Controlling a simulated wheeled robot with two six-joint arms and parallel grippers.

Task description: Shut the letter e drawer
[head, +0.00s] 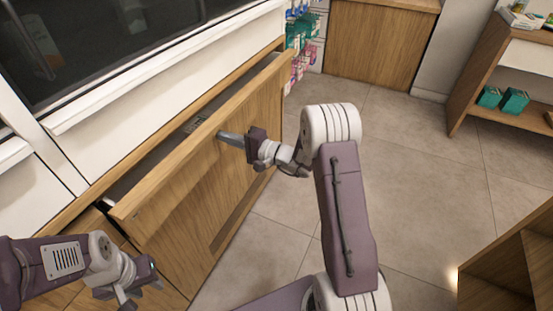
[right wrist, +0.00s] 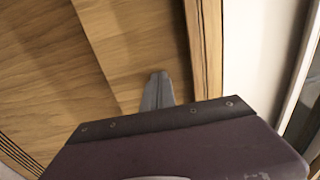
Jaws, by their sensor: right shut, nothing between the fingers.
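A wide wooden drawer (head: 170,178) stands partly open below a white cabinet front in the head view. A dark gap shows behind its top edge, with a small greyish item (head: 194,122) inside. I cannot read any letter on it. My right gripper (head: 226,137) is shut and empty, its fingertips at the upper part of the drawer's front face. In the right wrist view the closed fingers (right wrist: 157,88) point at the wooden front (right wrist: 140,45); whether they touch it I cannot tell. My left gripper (head: 132,293) hangs low at the left, near the lower wooden fronts, its fingers too small to judge.
Shelves with teal and pink packs (head: 303,38) stand just past the drawer's far end. A wooden counter (head: 380,45) is at the back, and a shelf unit with teal boxes (head: 514,101) at the right. The tiled floor (head: 425,160) between is clear.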

